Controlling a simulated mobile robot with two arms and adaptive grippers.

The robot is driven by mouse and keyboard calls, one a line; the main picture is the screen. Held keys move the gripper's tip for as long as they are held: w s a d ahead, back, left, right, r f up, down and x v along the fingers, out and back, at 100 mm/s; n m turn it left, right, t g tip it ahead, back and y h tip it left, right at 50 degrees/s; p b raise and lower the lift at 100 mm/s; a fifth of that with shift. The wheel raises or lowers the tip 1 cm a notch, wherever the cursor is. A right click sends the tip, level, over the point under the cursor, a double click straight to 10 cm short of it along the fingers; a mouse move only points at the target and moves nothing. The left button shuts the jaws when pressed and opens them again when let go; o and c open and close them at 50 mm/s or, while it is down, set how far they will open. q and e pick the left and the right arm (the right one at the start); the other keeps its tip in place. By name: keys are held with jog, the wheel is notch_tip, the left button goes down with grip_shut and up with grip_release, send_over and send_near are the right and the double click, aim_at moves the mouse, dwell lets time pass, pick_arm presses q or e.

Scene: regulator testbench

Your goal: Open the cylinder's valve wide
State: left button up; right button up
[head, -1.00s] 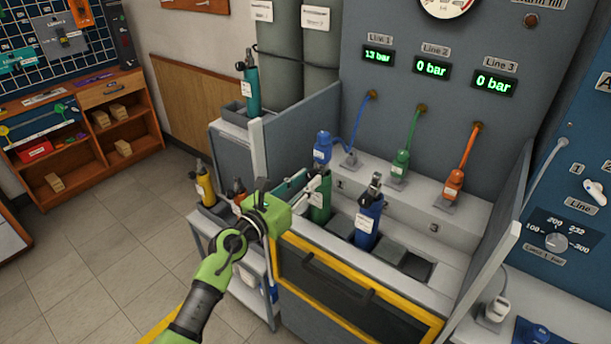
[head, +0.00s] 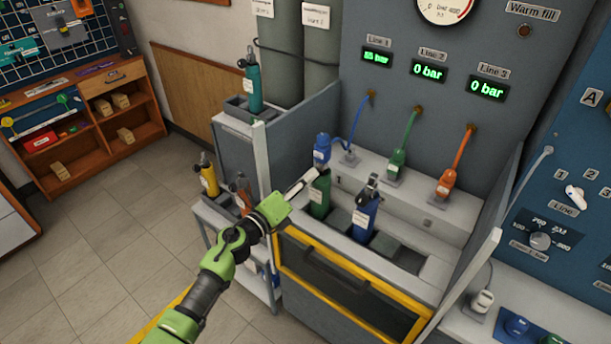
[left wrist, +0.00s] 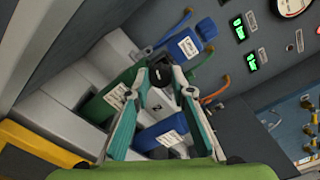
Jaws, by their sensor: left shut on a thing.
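A green cylinder (head: 319,197) with a white label stands in the bench's front trough. It also shows in the left wrist view (left wrist: 97,108). My left gripper (head: 312,178) reaches its top from the left. In the left wrist view, my gripper's two fingers (left wrist: 162,76) are shut on a black valve knob (left wrist: 160,73) at the cylinder's top. A blue hose connector (head: 322,149) is just above and behind the cylinder; whether it is joined to it is hard to tell. The Line 1 display (head: 377,57) is lit, its digits blurred. My right gripper is not in view.
A blue cylinder (head: 365,214) stands close to the right of the green one. Line 2 (head: 429,71) and Line 3 (head: 487,88) read 0 bar. Grey side walls (head: 300,130) flank the bench. A cart (head: 222,212) with yellow and orange cylinders stands at left.

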pick_arm(q)
jog(key=n+p, duration=0.3)
jog(key=n, duration=0.7)
jog(key=shift+f, duration=0.15)
dwell(0.5)
jog(key=o, duration=1.1)
jog(key=v, duration=1.2)
